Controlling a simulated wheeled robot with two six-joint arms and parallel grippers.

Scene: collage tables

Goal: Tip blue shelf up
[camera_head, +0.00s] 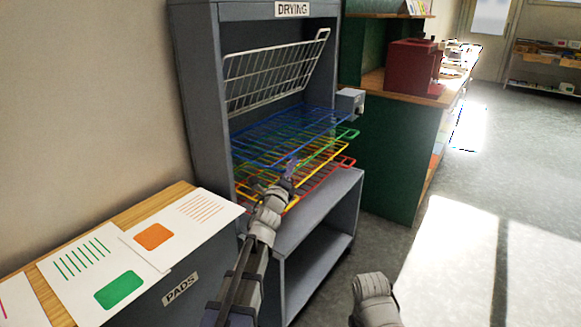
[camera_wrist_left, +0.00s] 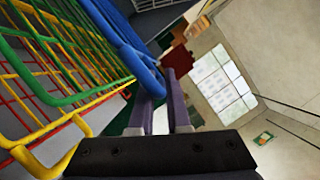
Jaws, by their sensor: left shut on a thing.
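The blue shelf (camera_head: 287,136) is a wire rack in the grey drying cabinet, lying roughly level below the raised white rack. My left gripper (camera_head: 290,168) reaches up to its front edge from below. In the left wrist view, the blue shelf's thick front rim (camera_wrist_left: 132,55) runs down to the fingers of my left gripper (camera_wrist_left: 164,90), which is shut on it. The exact contact is partly hidden by the fingers. My right gripper is not in view; only a grey part of my right arm shows at the bottom of the head view.
The white wire rack (camera_head: 275,75) is tipped up above. Green (camera_head: 345,135), yellow (camera_head: 322,156) and red (camera_head: 345,163) racks lie close below the blue one. A pads box (camera_head: 190,270) with printed sheets stands left. A green counter (camera_head: 400,150) stands right; floor beyond is clear.

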